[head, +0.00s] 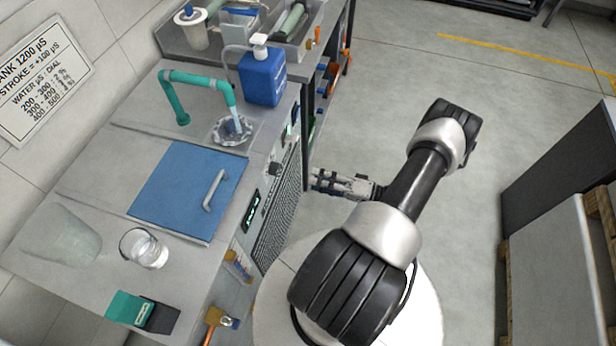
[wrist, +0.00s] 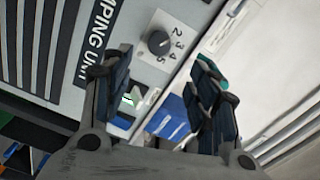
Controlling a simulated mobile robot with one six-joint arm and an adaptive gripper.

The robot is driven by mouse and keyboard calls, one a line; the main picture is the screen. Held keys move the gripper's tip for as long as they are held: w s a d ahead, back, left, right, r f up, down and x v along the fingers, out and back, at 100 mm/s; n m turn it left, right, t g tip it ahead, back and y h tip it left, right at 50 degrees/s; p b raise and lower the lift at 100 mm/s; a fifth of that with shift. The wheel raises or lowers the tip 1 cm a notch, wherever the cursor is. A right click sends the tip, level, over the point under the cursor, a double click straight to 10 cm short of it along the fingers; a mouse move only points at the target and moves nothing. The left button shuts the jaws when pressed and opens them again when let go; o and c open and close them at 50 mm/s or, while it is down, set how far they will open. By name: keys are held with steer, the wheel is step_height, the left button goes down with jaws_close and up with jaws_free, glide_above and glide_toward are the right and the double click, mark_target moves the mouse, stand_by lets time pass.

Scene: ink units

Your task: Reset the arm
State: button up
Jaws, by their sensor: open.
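My arm reaches over my base in the head view, with my gripper (head: 326,181) close to the front of the grey unit, beside its dial and grille. In the wrist view my gripper (wrist: 165,88) is open, its two dark blue-padded fingers apart with nothing between them. Beyond the fingers is a black dial knob (wrist: 158,42) on a white plate with numbers. I cannot tell from these frames whether a finger touches the unit.
The counter carries a blue hinged lid (head: 182,195), a glass of clear liquid (head: 144,249), a teal tap (head: 197,82), a blue pump bottle (head: 262,75) and a teal-and-black block (head: 142,312). A dark cabinet (head: 563,165) stands at right. The floor (head: 390,75) beyond my arm is clear.

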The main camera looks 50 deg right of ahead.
steer(key=shift+s, duration=0.15)
steer(key=shift+r, duration=0.1)
stand_by(0.4)
steer(key=w+a+r+n+g+y, duration=0.2)
steer(key=w+a+r+n+g, duration=0.2)
steer(key=a+r+g, duration=0.5)
steer(key=w+a+r+n+g+y, duration=0.25)
steer(key=a+r+g, duration=0.25)
steer(key=r, duration=0.8)
steer(key=s+a+r+n+t+h, duration=0.1)
steer(key=s+a+r+n+h, duration=0.1)
steer(key=s+a+r+h, duration=0.2)
steer(key=s+a+r+n+t+h, duration=0.1)
steer(key=s+a+r+h, duration=0.4)
steer(key=a+r, duration=0.5)
steer(key=shift+s+r+n+h, duration=0.3)
steer(key=shift+r+n+h, duration=0.15)
steer(key=shift+r+h, duration=0.45)
steer(key=shift+f, duration=0.15)
